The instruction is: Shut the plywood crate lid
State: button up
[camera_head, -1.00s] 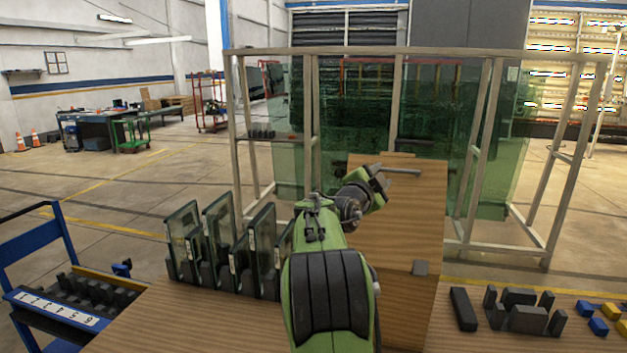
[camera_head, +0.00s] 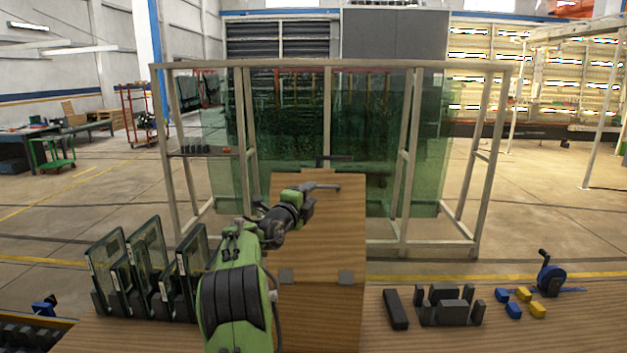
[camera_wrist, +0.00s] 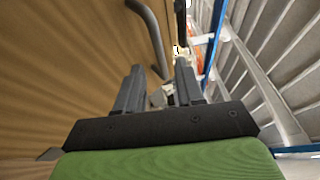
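The plywood crate lid (camera_head: 335,235) stands raised, a tall brown panel with two grey hinges (camera_head: 345,277) low on it. A dark handle (camera_head: 335,159) shows at its top edge. In the wrist view the lid (camera_wrist: 60,60) fills the left side and the dark handle bar (camera_wrist: 150,32) curves down from the top. My gripper (camera_head: 330,188) is in front of the lid's upper part, fingers pointing right. In the wrist view my gripper (camera_wrist: 160,66) is open, with the bar's lower end appearing between its fingertips. I cannot tell whether they touch it.
Glass panes in dark holders (camera_head: 145,265) stand on the bench left of my arm. Dark blocks (camera_head: 445,305), blue and yellow pieces (camera_head: 520,300) and a blue clamp-like tool (camera_head: 550,275) lie on the right. A framed rack with green glass (camera_head: 420,140) stands behind the lid.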

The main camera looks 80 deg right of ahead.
jog(key=d, duration=0.1)
jog(key=d+p, duration=0.1)
jog(key=d, duration=0.2)
jog(key=shift+s+d+r+p, duration=0.1)
jog(key=shift+s+r+p, duration=0.1)
jog(key=shift+s+p, duration=0.15)
grip_shut()
